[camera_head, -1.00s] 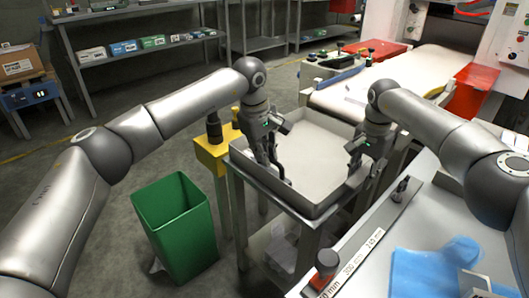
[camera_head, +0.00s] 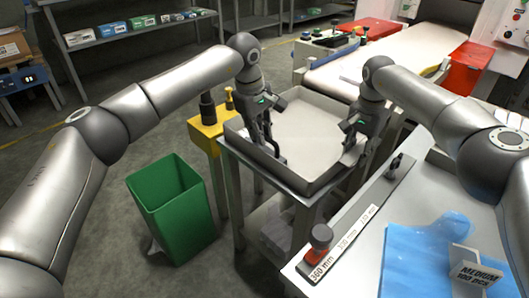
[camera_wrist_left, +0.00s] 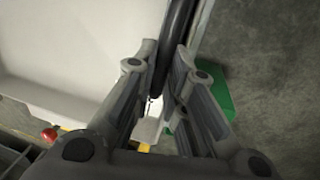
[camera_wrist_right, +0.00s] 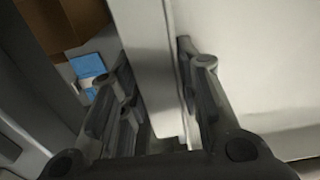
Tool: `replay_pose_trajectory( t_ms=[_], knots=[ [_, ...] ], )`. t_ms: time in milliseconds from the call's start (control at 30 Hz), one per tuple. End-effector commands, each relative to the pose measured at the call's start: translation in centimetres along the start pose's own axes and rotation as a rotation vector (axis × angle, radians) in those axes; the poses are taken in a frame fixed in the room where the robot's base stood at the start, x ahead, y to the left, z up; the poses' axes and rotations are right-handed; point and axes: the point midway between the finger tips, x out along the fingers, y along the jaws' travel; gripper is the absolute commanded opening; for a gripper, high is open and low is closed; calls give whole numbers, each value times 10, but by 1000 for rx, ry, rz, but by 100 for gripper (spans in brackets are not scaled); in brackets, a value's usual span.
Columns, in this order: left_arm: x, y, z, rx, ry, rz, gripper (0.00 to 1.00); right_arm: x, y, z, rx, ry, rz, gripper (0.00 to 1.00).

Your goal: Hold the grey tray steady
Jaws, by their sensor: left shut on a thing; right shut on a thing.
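The grey tray (camera_head: 312,128) is a shallow, empty, open box lying level on a small metal stand. My left gripper (camera_head: 274,155) is shut on its left wall; in the left wrist view the dark rim (camera_wrist_left: 177,40) runs between my left fingers (camera_wrist_left: 166,62). My right gripper (camera_head: 350,148) is shut on the right wall; in the right wrist view the pale wall (camera_wrist_right: 150,60) passes between my right fingers (camera_wrist_right: 157,65). The fingertips are partly hidden by the walls.
A green bin (camera_head: 172,212) stands on the floor at left. A yellow post (camera_head: 206,128) is close to the tray's left. A pale conveyor (camera_head: 370,70) lies behind.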

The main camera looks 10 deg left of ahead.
Motion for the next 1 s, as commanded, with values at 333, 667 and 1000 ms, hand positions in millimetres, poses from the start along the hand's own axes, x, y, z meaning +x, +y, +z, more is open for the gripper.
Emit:
replay_pose_trajectory(
  t_ms=[333, 667, 1000],
  knots=[
    [1, 8, 0, 0, 2, 9, 0, 0, 0, 3, -8, -5, 4, 0],
    [2, 12, 0, 1, 0, 9, 0, 0, -1, 3, -11, -6, 4, 0],
    [3, 17, 1, 1, 0, 8, 0, 0, -1, 3, -11, -6, 3, 0]
  ],
)
